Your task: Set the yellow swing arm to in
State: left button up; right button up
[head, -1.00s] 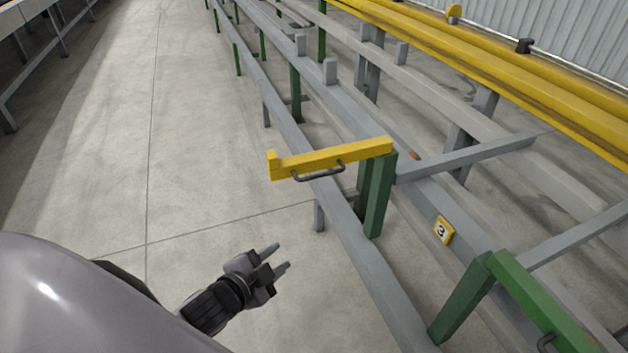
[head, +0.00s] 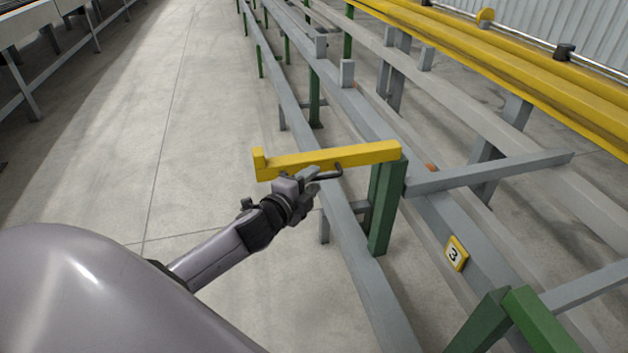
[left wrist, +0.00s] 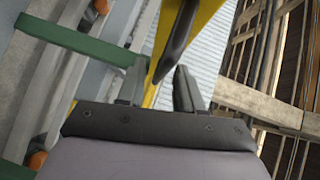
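The yellow swing arm (head: 330,158) sits on top of a green post (head: 385,205) and sticks out to the left over the walkway floor. A dark handle (head: 334,174) is on its near side. My left gripper (head: 314,177) is at this handle and hides part of it. In the left wrist view my left gripper (left wrist: 160,88) has its fingers apart. The dark handle (left wrist: 178,45) runs down toward the gap between them, with the yellow arm (left wrist: 200,22) behind it. I cannot tell whether the fingers touch the handle. My right gripper is not in view.
Grey rails (head: 365,270) run along the table beside the post. A yellow plate marked 3 (head: 456,253) is on one rail. Another green post and arm (head: 538,322) stand at the lower right. The concrete floor (head: 130,150) on the left is clear.

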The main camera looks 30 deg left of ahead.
pick_arm(q)
jog(key=shift+w+f, duration=0.15)
jog(key=shift+w, duration=0.7)
grip_shut()
jog(key=shift+a, duration=0.1)
